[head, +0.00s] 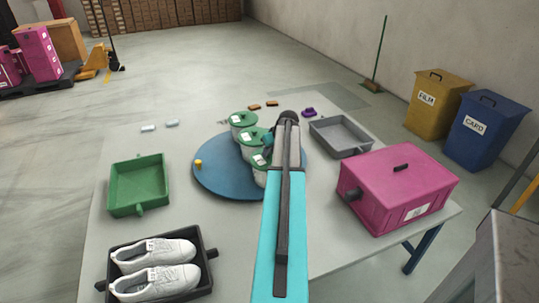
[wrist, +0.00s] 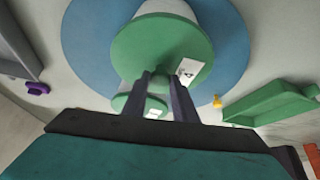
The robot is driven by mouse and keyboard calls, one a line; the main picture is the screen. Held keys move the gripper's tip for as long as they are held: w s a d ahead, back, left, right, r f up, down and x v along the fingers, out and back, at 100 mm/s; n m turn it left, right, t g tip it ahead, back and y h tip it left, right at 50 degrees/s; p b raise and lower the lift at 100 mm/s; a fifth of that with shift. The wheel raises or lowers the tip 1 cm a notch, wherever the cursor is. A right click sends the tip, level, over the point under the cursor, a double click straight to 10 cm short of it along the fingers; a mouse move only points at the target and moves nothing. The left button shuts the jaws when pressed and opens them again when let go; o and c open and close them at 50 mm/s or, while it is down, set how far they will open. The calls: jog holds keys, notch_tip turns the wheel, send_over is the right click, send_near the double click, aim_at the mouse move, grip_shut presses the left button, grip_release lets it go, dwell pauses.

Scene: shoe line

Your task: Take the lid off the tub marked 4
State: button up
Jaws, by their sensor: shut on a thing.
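Several white tubs with green lids stand close together on a round blue turntable (head: 215,178) in the head view; my arm hides part of the group. In the wrist view my gripper (wrist: 161,76) is shut at the near part of a large green lid (wrist: 145,48). The lid's white label (wrist: 187,70) carries a dark mark that looks like a 4. The gripped part is hidden between the fingers. A white tub body (wrist: 165,8) shows beyond the lid; I cannot tell whether the two are apart. A second green lid (wrist: 125,103) is partly behind the fingers.
A green tray (head: 140,185) and a black tray of white shoes (head: 155,268) are at left. A grey tray (head: 342,137) and a pink box (head: 400,185) are at right. A yellow knob (head: 198,163) is on the turntable's left edge. Small pieces lie behind the tubs.

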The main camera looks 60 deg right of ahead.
jog(key=shift+r, duration=0.15)
jog(key=shift+r+b, duration=0.35)
jog(key=shift+r, duration=0.75)
jog(key=s+a+r+b, duration=0.1)
jog(key=s+a, duration=0.3)
jog(key=s, duration=0.2)
jog(key=s+a+r+b, duration=0.1)
jog(key=s+a, duration=0.3)
jog(key=s, duration=0.3)
jog(key=shift+s+a+r+b, duration=0.25)
jog(key=shift+s+r+b, duration=0.05)
jog(key=shift+b, duration=0.1)
